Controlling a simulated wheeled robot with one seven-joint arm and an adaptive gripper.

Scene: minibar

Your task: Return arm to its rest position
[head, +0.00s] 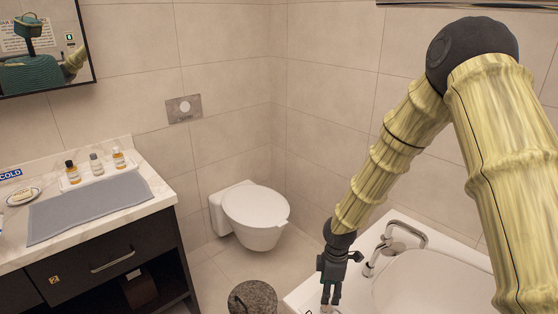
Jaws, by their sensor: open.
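My arm (385,155), with a yellow bamboo-like surface, reaches from the right side of the head view down toward the lower middle. My gripper (331,300) is at its end, pointing down. Its dark fingers are apart, and it shows over the near left edge of a white basin or tub (308,287). A small pale thing shows by the fingertips at the bottom edge of the view; I cannot tell what it is or whether it is touched. No other view is given.
A closed white toilet (257,207) hangs on the tiled wall. A dark round stool or bin (252,297) stands left of my gripper. A marble counter (150,207) at left bears a grey towel (88,209), small bottles (96,163) and soap (22,194). A chrome faucet (390,238) is close right of my gripper.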

